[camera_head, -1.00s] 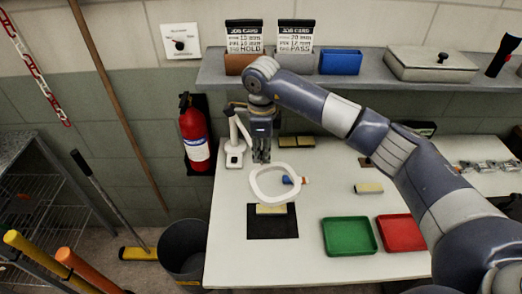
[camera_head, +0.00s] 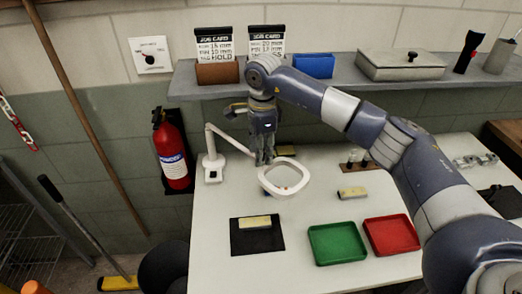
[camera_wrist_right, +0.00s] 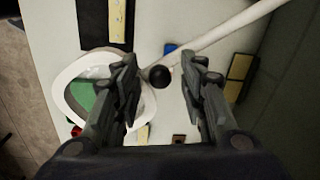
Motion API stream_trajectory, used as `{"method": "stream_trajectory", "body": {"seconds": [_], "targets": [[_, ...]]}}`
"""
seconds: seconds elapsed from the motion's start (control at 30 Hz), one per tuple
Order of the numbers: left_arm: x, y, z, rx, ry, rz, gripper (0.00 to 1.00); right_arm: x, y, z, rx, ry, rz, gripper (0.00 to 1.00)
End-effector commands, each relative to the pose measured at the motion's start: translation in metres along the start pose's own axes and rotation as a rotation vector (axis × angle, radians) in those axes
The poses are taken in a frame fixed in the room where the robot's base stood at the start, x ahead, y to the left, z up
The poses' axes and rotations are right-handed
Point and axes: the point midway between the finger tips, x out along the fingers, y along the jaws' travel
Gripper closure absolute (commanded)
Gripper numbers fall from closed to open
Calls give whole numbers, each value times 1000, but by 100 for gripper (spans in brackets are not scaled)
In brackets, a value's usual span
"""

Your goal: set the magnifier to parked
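The magnifier has a white base (camera_head: 213,170) at the table's back left, a thin white arm and a white ring head (camera_head: 284,192). In the head view the ring hangs over the table, behind and right of the black mat (camera_head: 258,245). My right gripper (camera_head: 264,160) points down at the arm-side edge of the ring. In the right wrist view its fingers (camera_wrist_right: 162,75) are apart, with a black knob (camera_wrist_right: 160,77) between them and a gap on each side. The ring (camera_wrist_right: 56,92) shows at left there. My left gripper is out of view.
A pale yellow block (camera_head: 255,222) lies on the mat. A green tray (camera_head: 337,256) and a red tray (camera_head: 391,247) stand to the right, with another block (camera_head: 352,193) behind them. A shelf (camera_head: 350,90) with boxes runs along the wall behind my arm.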

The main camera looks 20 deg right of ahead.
Motion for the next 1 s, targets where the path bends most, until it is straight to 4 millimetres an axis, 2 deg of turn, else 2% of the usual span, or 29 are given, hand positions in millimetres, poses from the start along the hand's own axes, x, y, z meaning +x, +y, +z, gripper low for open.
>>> {"method": "stream_trajectory", "body": {"seconds": [0.23,0.37,0.8,1.0], "targets": [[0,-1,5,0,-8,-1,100,0,0,0,1,2,2,61],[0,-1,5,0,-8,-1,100,-9,0,0,1,1,0,61],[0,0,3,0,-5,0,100,-95,0,0,1,1,-2,61],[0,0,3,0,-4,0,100,-116,0,0,1,1,1,61]]}}
